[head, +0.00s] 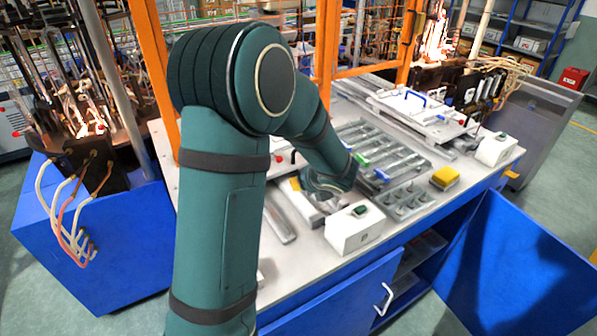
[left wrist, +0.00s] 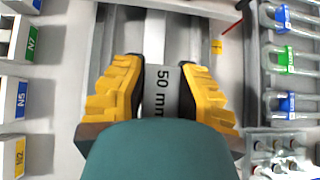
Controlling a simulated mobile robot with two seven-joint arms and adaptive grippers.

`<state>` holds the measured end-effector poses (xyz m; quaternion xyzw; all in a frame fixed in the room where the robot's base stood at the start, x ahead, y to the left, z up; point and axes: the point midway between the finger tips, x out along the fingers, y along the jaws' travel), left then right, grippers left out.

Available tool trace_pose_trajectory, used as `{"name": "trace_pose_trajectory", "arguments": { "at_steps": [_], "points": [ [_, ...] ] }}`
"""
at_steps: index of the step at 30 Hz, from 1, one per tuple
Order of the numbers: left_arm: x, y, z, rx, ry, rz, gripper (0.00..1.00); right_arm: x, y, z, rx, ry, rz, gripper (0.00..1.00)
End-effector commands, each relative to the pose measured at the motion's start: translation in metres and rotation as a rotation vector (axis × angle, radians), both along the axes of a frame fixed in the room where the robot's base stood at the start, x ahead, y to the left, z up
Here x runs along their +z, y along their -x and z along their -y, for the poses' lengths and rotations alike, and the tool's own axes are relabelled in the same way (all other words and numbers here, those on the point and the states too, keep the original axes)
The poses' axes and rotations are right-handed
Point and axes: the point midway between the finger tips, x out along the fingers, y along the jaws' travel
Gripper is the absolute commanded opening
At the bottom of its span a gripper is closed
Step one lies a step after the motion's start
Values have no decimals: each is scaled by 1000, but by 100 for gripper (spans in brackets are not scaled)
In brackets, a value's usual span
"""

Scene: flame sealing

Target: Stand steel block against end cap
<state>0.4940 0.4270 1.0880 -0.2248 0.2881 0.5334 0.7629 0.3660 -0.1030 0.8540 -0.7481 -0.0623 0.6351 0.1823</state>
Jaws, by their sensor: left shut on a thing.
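My left gripper (left wrist: 164,88) has yellow-padded fingers shut on both sides of a grey steel block (left wrist: 164,102) marked "50 mm". In the left wrist view the block lies over a long metal channel (left wrist: 180,40); I cannot tell whether it touches the channel. The near end of the block is hidden by my teal wrist. My right gripper is in neither view.
A tray of glass tubes (head: 385,150) with blue and green labels lies beyond my gripper. A vial rack (head: 403,202), a yellow sponge (head: 445,178) and a white box (head: 355,230) stand nearby. Orange frame posts (head: 152,75) rise at the back of the bench.

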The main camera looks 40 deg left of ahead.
Motion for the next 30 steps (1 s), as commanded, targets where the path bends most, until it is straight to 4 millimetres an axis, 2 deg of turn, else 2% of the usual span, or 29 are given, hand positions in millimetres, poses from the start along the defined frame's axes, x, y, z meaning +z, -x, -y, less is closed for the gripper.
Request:
{"name": "trace_pose_trajectory", "arguments": {
  "at_steps": [11, 30],
  "points": [
    [-5, 0, 0, -1, -1, 1, 0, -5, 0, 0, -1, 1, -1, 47],
    [-37, 0, 0, -1, -1, 0, 0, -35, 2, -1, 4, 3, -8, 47]
  ]
}}
